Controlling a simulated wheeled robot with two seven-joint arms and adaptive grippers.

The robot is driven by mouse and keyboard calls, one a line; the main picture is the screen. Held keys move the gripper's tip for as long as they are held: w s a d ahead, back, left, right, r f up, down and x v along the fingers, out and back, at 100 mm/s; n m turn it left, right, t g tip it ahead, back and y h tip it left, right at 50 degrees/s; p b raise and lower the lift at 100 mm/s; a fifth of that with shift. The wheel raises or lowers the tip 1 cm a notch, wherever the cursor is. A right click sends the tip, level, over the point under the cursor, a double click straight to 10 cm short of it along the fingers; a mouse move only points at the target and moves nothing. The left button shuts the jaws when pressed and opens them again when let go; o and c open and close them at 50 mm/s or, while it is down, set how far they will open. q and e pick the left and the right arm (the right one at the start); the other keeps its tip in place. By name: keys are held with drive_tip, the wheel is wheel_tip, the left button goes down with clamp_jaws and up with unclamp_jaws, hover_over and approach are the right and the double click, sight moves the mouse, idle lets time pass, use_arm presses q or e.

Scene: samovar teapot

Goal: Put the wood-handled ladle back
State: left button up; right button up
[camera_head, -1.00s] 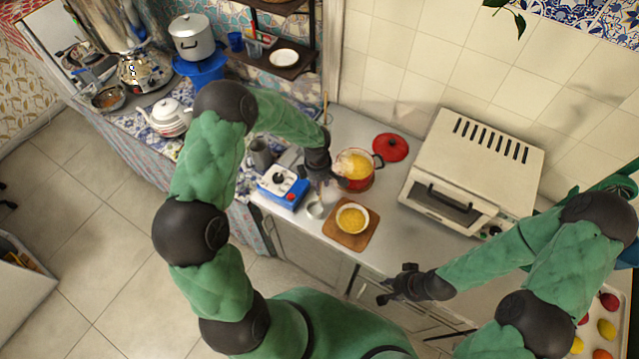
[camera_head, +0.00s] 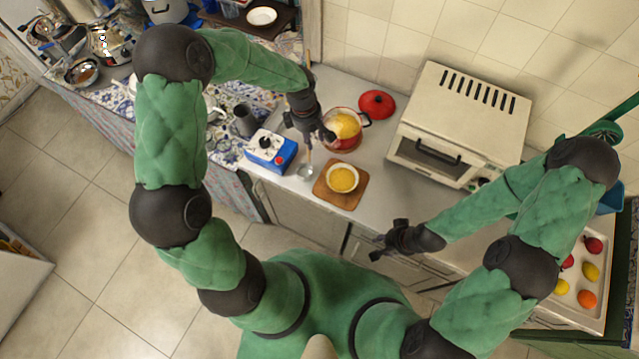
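The ladle (camera_head: 306,172) is upright in my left gripper (camera_head: 311,137). A thin piece of its wooden handle shows above the gripper, and its metal bowl hangs below, close to the counter between the blue-and-white appliance and the wooden board. The gripper hides the middle of the handle. My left gripper appears shut on the handle, though its fingertips are small and dark. My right gripper (camera_head: 384,240) is open and empty, in front of the counter's front edge.
A red pot (camera_head: 342,144) with yellow contents stands right of my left gripper, its red lid (camera_head: 376,104) behind. A bowl of yellow food (camera_head: 342,180) sits on a wooden board (camera_head: 347,201). A blue-and-white appliance (camera_head: 271,151) stands left, a toaster oven (camera_head: 462,118) right.

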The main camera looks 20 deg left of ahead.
use_arm(q)
drive_tip(key=s+d+f+m+h, duration=0.1)
drive_tip(key=s+d+f+m, duration=0.4)
drive_tip(key=s, duration=0.5)
drive_tip(key=s+d+f+m+h, duration=0.1)
drive_tip(key=s+d+f+m, duration=0.4)
drive_tip(key=s+f+m, duration=0.4)
drive_tip(key=shift+s+f+m+h, duration=0.35)
drive_tip(key=shift+f+m, duration=0.35)
drive_tip(key=shift+f, duration=0.35)
